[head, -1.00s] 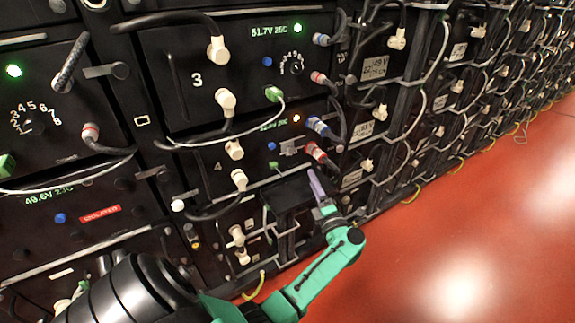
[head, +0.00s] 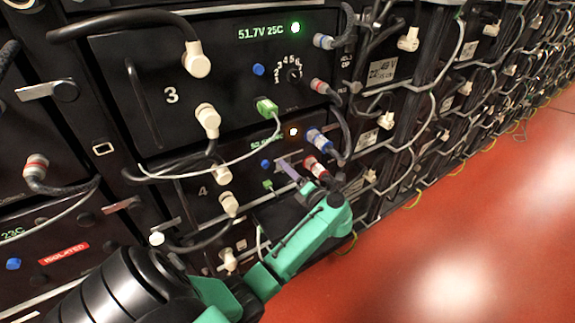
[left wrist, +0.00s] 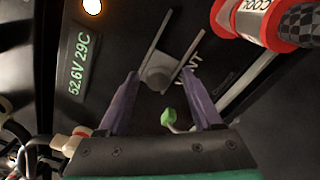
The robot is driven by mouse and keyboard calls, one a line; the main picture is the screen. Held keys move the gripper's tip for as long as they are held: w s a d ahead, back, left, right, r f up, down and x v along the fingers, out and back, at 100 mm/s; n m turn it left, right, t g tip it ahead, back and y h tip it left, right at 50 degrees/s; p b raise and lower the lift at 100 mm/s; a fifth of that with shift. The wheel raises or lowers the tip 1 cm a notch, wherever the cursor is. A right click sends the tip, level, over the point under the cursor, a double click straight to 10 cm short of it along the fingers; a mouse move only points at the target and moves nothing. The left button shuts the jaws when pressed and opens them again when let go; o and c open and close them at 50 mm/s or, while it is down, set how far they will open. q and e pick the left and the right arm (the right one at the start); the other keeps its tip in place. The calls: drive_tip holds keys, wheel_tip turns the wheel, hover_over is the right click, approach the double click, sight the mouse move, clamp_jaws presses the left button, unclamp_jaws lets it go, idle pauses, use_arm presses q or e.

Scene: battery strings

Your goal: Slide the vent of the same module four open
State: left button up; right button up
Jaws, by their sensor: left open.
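Module four (head: 187,212) is the dark panel marked 4, below module three. In the left wrist view its vent (left wrist: 155,77) is a grey knob between two slanted pale rails, beside the partly hidden lettering "VENT". My left gripper (left wrist: 160,72) is open, with its purple fingertips on either side of the knob. I cannot tell whether they touch the knob or rails. In the head view my left gripper (head: 291,170) is in front of module four's right part and hides the vent. My right gripper is in neither view.
Module four's display (left wrist: 80,68) reads 52.6V 29C. A red coupling (left wrist: 252,17) marked COOL is close right of the fingers. Module three (head: 170,120) is above. Red floor (head: 470,230) is open at the right.

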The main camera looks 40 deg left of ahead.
use_arm(q)
drive_tip(key=shift+s+d+r, duration=0.1)
drive_tip(key=shift+d+r, duration=0.05)
drive_tip(key=shift+d, duration=0.05)
drive_tip(key=shift+c, duration=1)
clamp_jaws()
